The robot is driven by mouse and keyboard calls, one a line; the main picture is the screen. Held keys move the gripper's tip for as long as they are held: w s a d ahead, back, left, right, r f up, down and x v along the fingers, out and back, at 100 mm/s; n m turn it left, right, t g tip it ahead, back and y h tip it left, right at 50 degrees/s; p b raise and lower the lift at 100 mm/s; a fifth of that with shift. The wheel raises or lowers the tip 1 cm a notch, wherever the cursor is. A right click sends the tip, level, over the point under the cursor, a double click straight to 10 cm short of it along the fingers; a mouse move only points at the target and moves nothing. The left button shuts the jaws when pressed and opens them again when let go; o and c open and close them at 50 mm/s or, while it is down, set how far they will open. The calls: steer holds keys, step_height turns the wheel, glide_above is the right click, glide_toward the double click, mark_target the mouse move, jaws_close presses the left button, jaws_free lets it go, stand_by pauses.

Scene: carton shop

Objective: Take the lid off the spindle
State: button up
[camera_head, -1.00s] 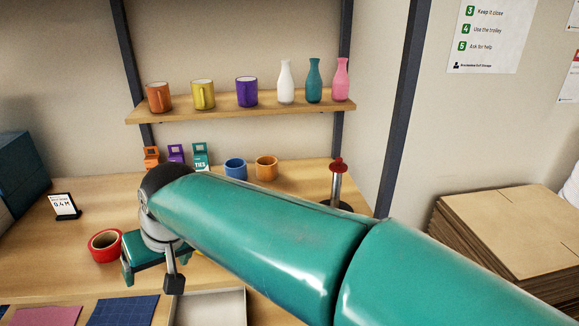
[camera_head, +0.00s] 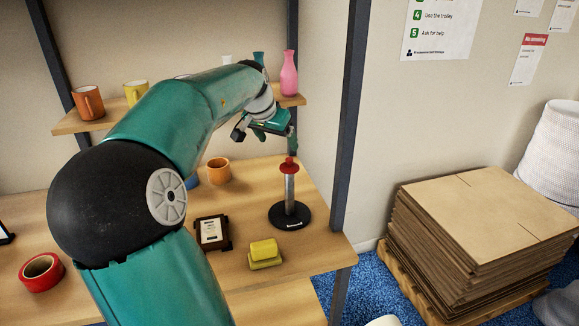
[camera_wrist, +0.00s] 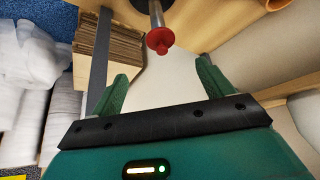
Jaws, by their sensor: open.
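The spindle (camera_head: 290,193) is a grey metal post on a round black base (camera_head: 290,216), upright near the right end of the bench. A small red lid (camera_head: 289,165) sits on its top. In the wrist view the lid (camera_wrist: 160,40) lies just beyond and between the open fingers, with clear space between. My gripper (camera_wrist: 162,70) is open and empty. In the head view my gripper (camera_head: 280,134) hangs just above and slightly left of the lid, its fingers partly hidden by their angle.
A yellow butter-like block (camera_head: 263,249), a framed card (camera_head: 213,232), an orange mug (camera_head: 217,170) and a red tape roll (camera_head: 41,272) are on the bench. A dark shelf post (camera_head: 352,120) rises behind the spindle's right. Stacked cardboard (camera_head: 470,235) stands on the floor at right.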

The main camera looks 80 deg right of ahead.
mark_target(288, 161)
steer(key=shift+x, duration=6.05)
steer(key=shift+w+d, duration=0.1)
steer(key=shift+d, duration=0.05)
steer(key=c, duration=1.1)
